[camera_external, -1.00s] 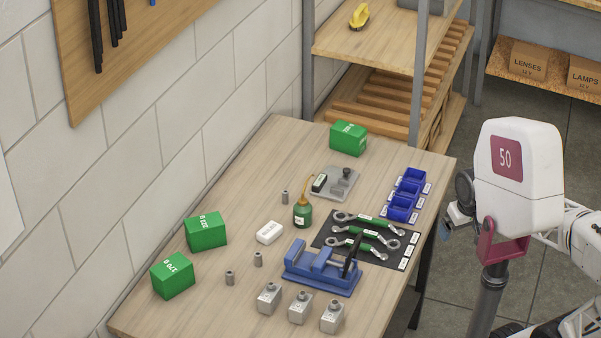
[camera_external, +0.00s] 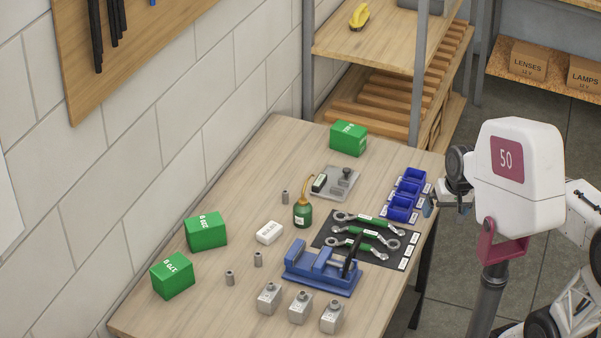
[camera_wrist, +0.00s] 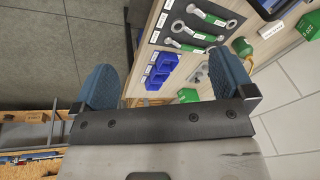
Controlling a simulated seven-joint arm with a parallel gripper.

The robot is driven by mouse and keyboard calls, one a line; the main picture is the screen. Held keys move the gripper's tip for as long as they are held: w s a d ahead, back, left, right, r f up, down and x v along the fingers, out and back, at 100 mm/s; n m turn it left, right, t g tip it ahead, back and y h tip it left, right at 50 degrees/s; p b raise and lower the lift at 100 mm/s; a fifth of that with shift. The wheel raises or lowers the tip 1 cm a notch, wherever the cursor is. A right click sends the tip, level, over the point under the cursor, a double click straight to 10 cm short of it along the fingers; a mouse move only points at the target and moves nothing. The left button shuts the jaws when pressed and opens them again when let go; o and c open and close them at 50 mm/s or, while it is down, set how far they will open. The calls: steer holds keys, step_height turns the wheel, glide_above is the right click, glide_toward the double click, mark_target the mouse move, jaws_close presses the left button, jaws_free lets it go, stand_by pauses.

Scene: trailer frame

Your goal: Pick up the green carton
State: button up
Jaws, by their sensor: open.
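Three green cartons stand on the wooden table: one at the back (camera_external: 348,139), one at the left (camera_external: 206,231) and one at the front left (camera_external: 172,276). In the wrist view a small green carton (camera_wrist: 188,95) lies beyond the blue bins, partly cut off by my gripper, and another green carton (camera_wrist: 309,26) shows at the upper right edge. My gripper (camera_wrist: 163,72) is open with blue fingertips and nothing between them. In the external view my gripper (camera_external: 430,205) is at the table's right edge beside the blue bins, partly hidden by my arm, well apart from all three cartons.
Blue bins (camera_external: 405,196), a dark mat with wrenches (camera_external: 365,236), a blue vise (camera_external: 321,268), a green oil can (camera_external: 303,214), a white box (camera_external: 269,232), a grey plate (camera_external: 334,184) and several metal parts occupy the table. Its left side between the back and left cartons is fairly clear.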

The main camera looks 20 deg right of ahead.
steer(key=w+m+t+y, duration=0.2)
steer(key=w+m+y, duration=0.65)
steer(key=w, duration=2.35)
steer(key=w+d+f+m+t+h, duration=0.1)
steer(key=w+f+m, duration=0.15)
steer(key=w, duration=0.25)
steer(key=w+d+f+m, duration=0.2)
steer(key=w+m, duration=0.2)
steer(key=w, duration=0.2)
steer(key=w+d+f+m+t+h, duration=0.1)
steer(key=w+f+m, duration=0.15)
steer(key=w, duration=0.25)
steer(key=m+t, duration=0.2)
steer(key=m, duration=0.5)
glide_toward(348, 138)
steer(key=w, duration=0.1)
steer(key=w+d, duration=0.1)
steer(key=w, duration=0.1)
steer(key=shift+w+d+r+y, duration=0.2)
steer(key=shift+d+r+y, duration=0.05)
steer(key=shift+r+y, duration=0.15)
steer(key=shift+x, duration=1.25)
steer(key=shift+w+a+f, duration=0.1)
